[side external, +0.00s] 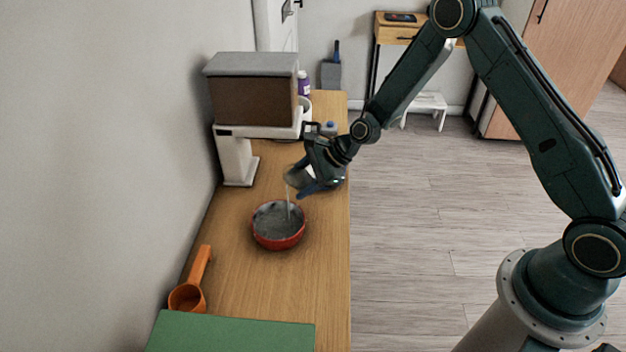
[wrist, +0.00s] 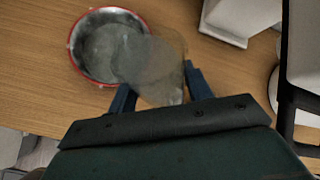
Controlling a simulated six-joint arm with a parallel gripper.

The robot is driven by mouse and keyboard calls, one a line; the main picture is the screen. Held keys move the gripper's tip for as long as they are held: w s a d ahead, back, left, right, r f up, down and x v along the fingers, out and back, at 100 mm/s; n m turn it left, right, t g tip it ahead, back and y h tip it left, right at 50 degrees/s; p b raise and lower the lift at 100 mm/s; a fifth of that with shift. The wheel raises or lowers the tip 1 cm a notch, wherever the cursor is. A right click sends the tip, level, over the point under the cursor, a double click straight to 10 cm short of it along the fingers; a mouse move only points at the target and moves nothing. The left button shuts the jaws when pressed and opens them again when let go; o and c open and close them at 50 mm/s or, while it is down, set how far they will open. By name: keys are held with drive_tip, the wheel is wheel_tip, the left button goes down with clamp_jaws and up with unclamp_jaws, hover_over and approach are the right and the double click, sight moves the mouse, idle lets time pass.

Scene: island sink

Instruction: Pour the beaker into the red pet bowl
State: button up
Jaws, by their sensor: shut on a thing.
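The red pet bowl (side external: 279,239) sits on the wooden counter, with greyish contents inside. It also shows in the wrist view (wrist: 74,50), upper left, partly covered by the beaker. The beaker (side external: 296,177) is see-through and tilted towards the bowl. A thin pale stream runs from it down into the bowl. In the wrist view the beaker (wrist: 160,75) lies between the two blue fingers. My gripper (side external: 306,187) is shut on the beaker, above and just beyond the bowl's far right side. Its fingers also show in the wrist view (wrist: 160,90).
A grey and brown machine on a white stand (side external: 237,160) is behind the bowl, near the wall. An orange scoop (side external: 190,292) and a green board (side external: 235,333) lie at the near end. A purple bottle (side external: 303,83) stands farther back. The counter around the bowl is clear.

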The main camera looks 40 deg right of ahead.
sight(293, 185)
drive_tip(key=shift+s+a+h, duration=0.1)
drive_tip(key=shift+a+h, duration=0.25)
drive_tip(key=shift+h, duration=0.15)
drive_tip(key=shift+n+h, duration=0.4)
drive_tip(key=shift+h, duration=0.1)
idle(0.4)
drive_tip(key=shift+r+n+h, duration=0.2)
drive_tip(key=shift+n+h, duration=0.1)
drive_tip(key=shift+h, duration=0.5)
idle(0.5)
drive_tip(key=shift+r+t+h, duration=0.3)
drive_tip(key=shift+r+h, duration=0.1)
drive_tip(key=shift+h, duration=0.4)
idle(0.5)
drive_tip(key=shift+a+f+n+h+p, duration=0.1)
drive_tip(key=shift+f+n+h+p, duration=0.25)
drive_tip(key=shift+n+h, duration=0.25)
idle(0.6)
drive_tip(key=shift+s+a+r+t+h, duration=0.1)
drive_tip(key=shift+a+r+t+h, duration=0.1)
drive_tip(key=shift+a+h, duration=0.25)
drive_tip(key=shift+s+a+r+t+h, duration=0.1)
drive_tip(key=shift+a+r+t+h, duration=0.1)
drive_tip(key=shift+a+h, duration=0.25)
idle(0.3)
drive_tip(key=shift+a+f+n+h, duration=0.15)
drive_tip(key=shift+f+n+h, duration=0.15)
drive_tip(key=shift+n+h, duration=0.15)
